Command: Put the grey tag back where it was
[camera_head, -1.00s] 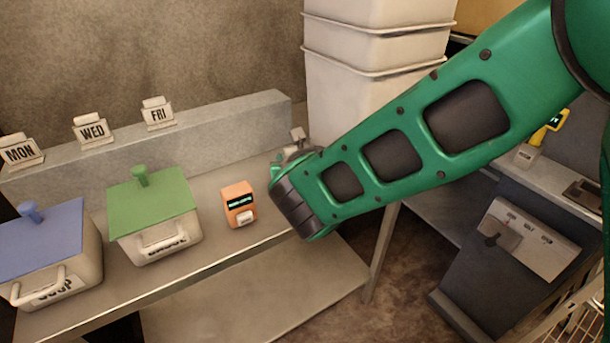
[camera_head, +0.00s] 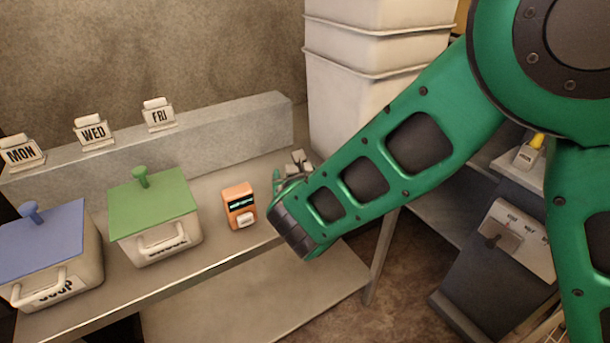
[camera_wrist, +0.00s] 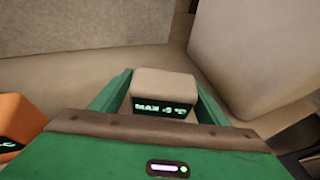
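A small light-grey tag (camera_wrist: 164,84) with a dark display reading about "MAX -9 °C" sits between the two green fingers of my gripper (camera_wrist: 162,102) in the wrist view. The fingers meet its sides, so my gripper looks shut on it. In the head view my gripper (camera_head: 291,172) is at the right end of the counter (camera_head: 222,180), right of the orange device. The grey tag (camera_head: 298,158) partly shows there beyond my wrist. Whether its underside touches the counter is hidden.
An orange device (camera_head: 239,205), a green-lidded bin (camera_head: 155,205) and a blue-lidded bin (camera_head: 50,255) stand on the counter. MON (camera_head: 22,153), WED (camera_head: 94,132) and FRI (camera_head: 158,114) cards stand on the back ledge. Stacked white tubs (camera_head: 350,90) rise behind my arm.

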